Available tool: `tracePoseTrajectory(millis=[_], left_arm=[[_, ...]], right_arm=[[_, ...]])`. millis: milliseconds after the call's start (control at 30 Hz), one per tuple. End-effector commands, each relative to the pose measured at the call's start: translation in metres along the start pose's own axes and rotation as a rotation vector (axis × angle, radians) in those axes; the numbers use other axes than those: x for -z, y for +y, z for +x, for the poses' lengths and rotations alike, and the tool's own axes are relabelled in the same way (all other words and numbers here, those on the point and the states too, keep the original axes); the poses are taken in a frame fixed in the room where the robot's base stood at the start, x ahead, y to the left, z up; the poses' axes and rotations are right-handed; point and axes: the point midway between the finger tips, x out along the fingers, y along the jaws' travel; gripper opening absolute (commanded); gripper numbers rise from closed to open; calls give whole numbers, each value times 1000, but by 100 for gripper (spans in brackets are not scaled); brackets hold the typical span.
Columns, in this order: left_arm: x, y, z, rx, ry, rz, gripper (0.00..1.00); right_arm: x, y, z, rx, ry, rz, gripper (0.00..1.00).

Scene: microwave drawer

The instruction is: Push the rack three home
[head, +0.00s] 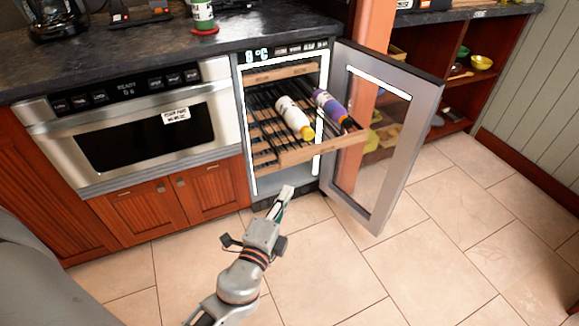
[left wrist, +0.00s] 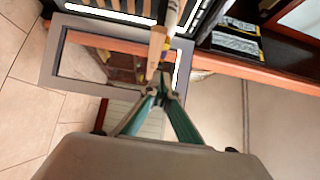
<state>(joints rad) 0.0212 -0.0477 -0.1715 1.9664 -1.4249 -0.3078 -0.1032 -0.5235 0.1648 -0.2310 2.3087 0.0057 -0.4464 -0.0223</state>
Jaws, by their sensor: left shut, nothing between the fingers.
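A rack with a pale wooden front (head: 322,148) and dark bars sticks out of the open cooler (head: 241,105) in the head view. A white bottle with a yellow cap (head: 293,117) and a purple bottle (head: 329,105) lie on it. I cannot read a rack number. My left gripper (head: 287,191) is shut and empty, low in front of the cooler and below the rack's front in the head view. In the left wrist view its fingertips (left wrist: 163,72) point at the end of the wooden rack front (left wrist: 157,45); I cannot tell whether they touch.
The cooler's glass door (head: 383,140) stands wide open on the right. Another wooden rack front (head: 281,73) is higher inside the cooler. A steel drawer microwave (head: 140,125) is on the left, under the dark counter (head: 130,48). The tiled floor in front is clear.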

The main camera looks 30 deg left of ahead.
Motion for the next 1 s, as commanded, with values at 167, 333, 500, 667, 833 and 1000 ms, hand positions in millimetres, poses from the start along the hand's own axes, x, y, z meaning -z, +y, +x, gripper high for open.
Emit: tracePoseTrajectory(millis=[167,333,500,667,833,1000], left_arm=[[0,-8,38,10,0,-2,0],[0,-5,71,6,0,-1,0],[-15,-4,91,4,-2,2,0],[-25,-2,101,2,0,0,0],[-28,-1,104,1,0,-2,0],[-29,0,104,0,0,-2,0]], right_arm=[[-14,6,-3,-11,-33,-14,56],[-24,2,-7,-5,-53,-13,56],[-20,4,-7,-8,-45,-14,56],[-22,4,-6,-8,-49,-14,56],[-23,4,-6,-8,-50,-14,56],[-22,4,-6,-9,-49,-12,56]])
